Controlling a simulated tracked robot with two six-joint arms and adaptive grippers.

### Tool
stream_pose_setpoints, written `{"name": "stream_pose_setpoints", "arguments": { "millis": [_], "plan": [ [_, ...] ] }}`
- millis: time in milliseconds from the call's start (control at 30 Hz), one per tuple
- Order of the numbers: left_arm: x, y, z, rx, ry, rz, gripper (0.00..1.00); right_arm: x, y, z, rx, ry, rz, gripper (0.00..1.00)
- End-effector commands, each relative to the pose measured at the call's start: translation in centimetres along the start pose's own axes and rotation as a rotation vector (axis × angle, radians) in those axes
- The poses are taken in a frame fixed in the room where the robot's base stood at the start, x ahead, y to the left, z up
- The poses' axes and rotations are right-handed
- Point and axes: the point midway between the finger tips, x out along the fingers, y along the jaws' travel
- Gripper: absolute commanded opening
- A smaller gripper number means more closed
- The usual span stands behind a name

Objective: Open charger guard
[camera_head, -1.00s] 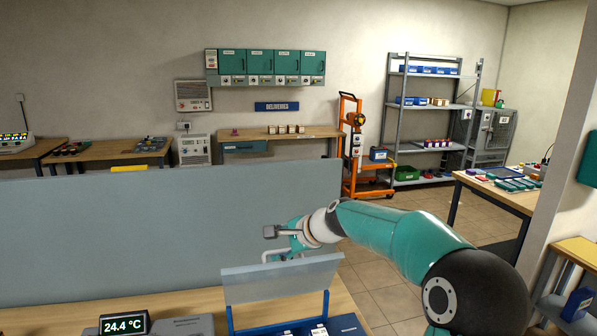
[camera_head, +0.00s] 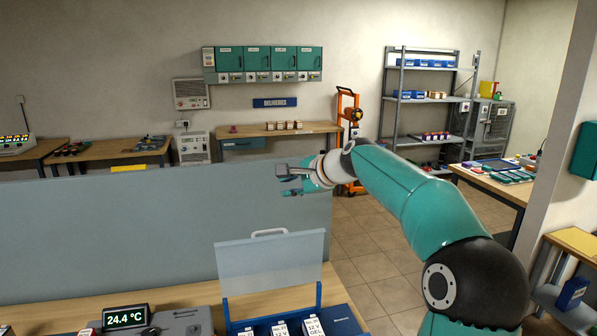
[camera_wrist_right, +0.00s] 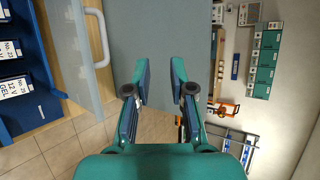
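The charger guard (camera_head: 268,262) is a clear panel with a pale handle (camera_head: 270,232) on its top edge. It stands raised, roughly upright, at the back of the blue charger (camera_head: 344,320). Several white-labelled batteries (camera_head: 280,329) show in the charger below it. My right gripper (camera_head: 284,180) is above and behind the guard, apart from the handle. In the right wrist view its fingers (camera_wrist_right: 159,75) are apart with nothing between them; the handle (camera_wrist_right: 99,38) and guard (camera_wrist_right: 75,40) are to their left. My left gripper is not in view.
The charger stands on a wooden bench (camera_head: 180,295) with a grey divider (camera_head: 110,235) behind it. A temperature display (camera_head: 125,317) reads 24.4 °C to its left. Open tiled floor (camera_head: 372,250) lies to the right, beneath my right arm.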

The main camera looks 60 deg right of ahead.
Motion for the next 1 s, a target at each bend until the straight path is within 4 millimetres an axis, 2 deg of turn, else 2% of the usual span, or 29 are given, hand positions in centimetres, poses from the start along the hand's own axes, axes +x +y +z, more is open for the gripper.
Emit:
{"name": "stream_pose_setpoints", "arguments": {
  "millis": [500, 1000],
  "plan": [
    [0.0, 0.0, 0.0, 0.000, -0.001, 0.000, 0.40, -2.7, -2.3, -0.5, 0.001, 0.003, 0.001, 0.23],
    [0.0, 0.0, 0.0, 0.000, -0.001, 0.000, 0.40, -3.0, -2.6, -0.5, 0.002, 0.003, 0.002, 0.23]
  ]
}}
